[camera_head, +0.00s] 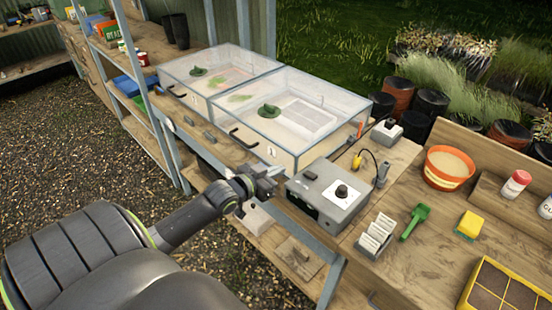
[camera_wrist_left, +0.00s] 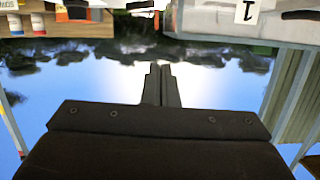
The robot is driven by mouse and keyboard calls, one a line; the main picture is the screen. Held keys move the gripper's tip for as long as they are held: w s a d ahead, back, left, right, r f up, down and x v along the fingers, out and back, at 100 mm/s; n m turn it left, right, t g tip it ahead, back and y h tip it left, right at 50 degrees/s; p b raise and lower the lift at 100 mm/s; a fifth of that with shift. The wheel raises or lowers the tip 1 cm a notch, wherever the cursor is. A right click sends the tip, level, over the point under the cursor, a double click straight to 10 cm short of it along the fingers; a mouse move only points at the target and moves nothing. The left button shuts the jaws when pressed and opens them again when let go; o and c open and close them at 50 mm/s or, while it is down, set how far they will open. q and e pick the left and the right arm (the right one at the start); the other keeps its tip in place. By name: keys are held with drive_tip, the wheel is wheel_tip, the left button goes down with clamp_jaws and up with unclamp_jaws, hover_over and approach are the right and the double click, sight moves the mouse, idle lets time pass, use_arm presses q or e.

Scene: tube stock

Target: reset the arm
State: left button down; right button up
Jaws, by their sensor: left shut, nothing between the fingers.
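My left gripper (camera_head: 262,180) reaches in from the lower left in the head view, in front of the bench edge and just left of the grey control box (camera_head: 328,190). In the left wrist view its two dark fingers (camera_wrist_left: 162,84) stand close together, shut with nothing between them. The wrist view appears upside down, with sky behind the fingers and bench parts along the top. My right gripper is not in view.
Two clear-lidded propagator boxes (camera_head: 225,75) stand behind the gripper. To the right on the bench are an orange pot (camera_head: 447,168), a green scoop (camera_head: 415,221), white labels (camera_head: 376,235), a yellow sponge (camera_head: 469,224) and a yellow tray (camera_head: 505,290). Gravel floor (camera_head: 60,150) is open at left.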

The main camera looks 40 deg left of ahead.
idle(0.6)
use_arm(q)
drive_tip(key=s+a+f+n+g+y+b, duration=0.15)
drive_tip(key=s+f, duration=0.25)
drive_tip(key=f, duration=0.6)
drive_tip(key=s+a+f+g+y, duration=0.1)
drive_tip(key=s+f+g, duration=0.25)
drive_tip(key=f, duration=0.65)
drive_tip(key=s+a+f+n+g+y+b, duration=0.15)
drive_tip(key=s+f, duration=0.35)
drive_tip(key=f, duration=0.5)
drive_tip(key=s+d+f+g, duration=0.2)
drive_tip(key=s+d+f, duration=0.2)
drive_tip(key=s+f, duration=0.3)
drive_tip(key=s+d+f+g+h+b, duration=0.1)
drive_tip(key=s+d+f+g, duration=0.2)
drive_tip(key=s, duration=1)
drive_tip(key=s+d+f+m+g+h, duration=0.1)
drive_tip(key=s+d+f+g, duration=0.1)
drive_tip(key=s+d+f, duration=0.4)
drive_tip(key=s+f, duration=0.4)
drive_tip(key=f, duration=0.2)
drive_tip(key=shift+s+d+f+b, duration=0.25)
drive_tip(key=shift+s+f+b, duration=0.05)
drive_tip(key=shift+b, duration=0.05)
